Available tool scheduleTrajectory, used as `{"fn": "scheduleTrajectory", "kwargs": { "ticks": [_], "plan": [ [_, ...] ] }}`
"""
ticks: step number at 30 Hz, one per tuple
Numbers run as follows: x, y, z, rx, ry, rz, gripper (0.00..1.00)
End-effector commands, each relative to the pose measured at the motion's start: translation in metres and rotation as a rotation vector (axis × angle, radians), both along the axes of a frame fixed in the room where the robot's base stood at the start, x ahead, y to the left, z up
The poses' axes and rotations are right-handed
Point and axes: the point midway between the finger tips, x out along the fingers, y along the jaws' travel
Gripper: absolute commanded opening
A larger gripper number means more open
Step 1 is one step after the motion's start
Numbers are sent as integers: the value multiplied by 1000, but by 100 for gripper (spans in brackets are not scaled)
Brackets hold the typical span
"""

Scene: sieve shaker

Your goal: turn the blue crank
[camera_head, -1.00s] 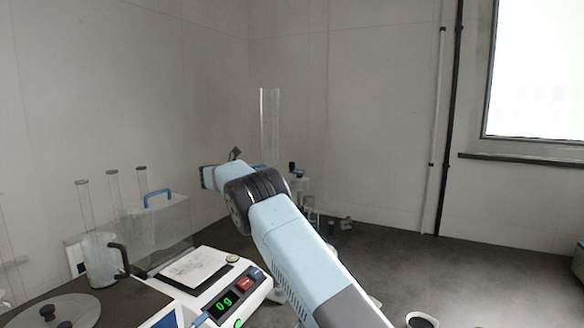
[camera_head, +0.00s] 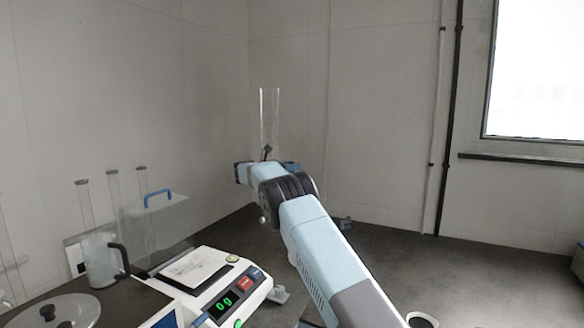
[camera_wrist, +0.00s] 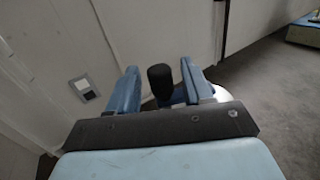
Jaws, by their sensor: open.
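In the wrist view a black upright knob (camera_wrist: 160,78) stands between the two blue fingers of my gripper (camera_wrist: 158,70). The fingers are apart, with gaps on both sides of the knob. A bluish part (camera_wrist: 178,97) shows just behind the knob and may belong to the blue crank; its join to the knob is hidden by my gripper's dark plate. In the head view my arm covers the working spot, so the gripper's fingers and the crank cannot be made out there.
A balance (camera_head: 215,285) with a green readout stands at the lower left. A tall clear cylinder (camera_head: 269,115) stands behind my arm. Open dark surface lies to the right.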

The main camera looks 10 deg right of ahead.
Motion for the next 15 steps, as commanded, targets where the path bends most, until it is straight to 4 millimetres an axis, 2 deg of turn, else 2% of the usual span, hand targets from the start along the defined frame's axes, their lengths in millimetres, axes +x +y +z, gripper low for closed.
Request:
{"fn": "scheduleTrajectory", "kwargs": {
  "ticks": [3, 12, 15],
  "plan": [
    [2, -6, 0, 0, 0, 0, 50],
    [3, -7, 0, 0, 0, 0, 50],
    [3, -7, 0, 0, 0, 0, 41]
  ]
}}
